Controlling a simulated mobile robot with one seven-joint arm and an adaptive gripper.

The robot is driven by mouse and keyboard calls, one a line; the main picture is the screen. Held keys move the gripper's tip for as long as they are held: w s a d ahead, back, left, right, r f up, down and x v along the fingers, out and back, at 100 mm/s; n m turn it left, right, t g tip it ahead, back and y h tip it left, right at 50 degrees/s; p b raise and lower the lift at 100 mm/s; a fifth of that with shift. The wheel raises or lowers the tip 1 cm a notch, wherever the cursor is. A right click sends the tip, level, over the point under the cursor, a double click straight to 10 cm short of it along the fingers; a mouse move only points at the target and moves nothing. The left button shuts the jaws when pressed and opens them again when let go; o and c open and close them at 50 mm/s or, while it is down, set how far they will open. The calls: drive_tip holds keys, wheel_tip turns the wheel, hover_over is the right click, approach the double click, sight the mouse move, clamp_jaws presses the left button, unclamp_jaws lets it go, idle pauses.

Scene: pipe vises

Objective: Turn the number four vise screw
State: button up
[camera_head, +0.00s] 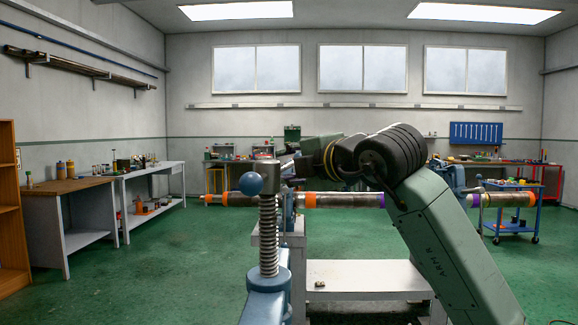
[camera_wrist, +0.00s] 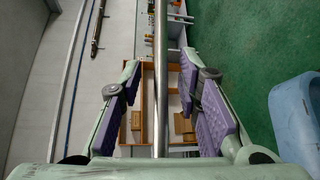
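A vise screw (camera_head: 268,238), a threaded steel column, stands upright in the foreground of the head view on a blue vise body (camera_head: 266,290). A blue ball (camera_head: 250,183) ends the handle at its top. I see no number on this vise. My gripper (camera_head: 288,170) reaches in from the right, beside the screw's head. In the wrist view my gripper (camera_wrist: 160,65) has its purple pads apart. A plain steel bar (camera_wrist: 161,110), which looks like the handle, runs between them with gaps on both sides. A blue part (camera_wrist: 297,110) shows at the right.
A pipe (camera_head: 345,201) with orange and purple bands lies level behind the screw, under my arm. Another blue vise (camera_head: 452,178) holds it further right. Benches (camera_head: 150,172) stand at the left, a blue cart (camera_head: 512,212) at the right. The green floor between is open.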

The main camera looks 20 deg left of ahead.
drive_tip(key=v, duration=1.2)
drive_tip(key=shift+s, duration=0.1)
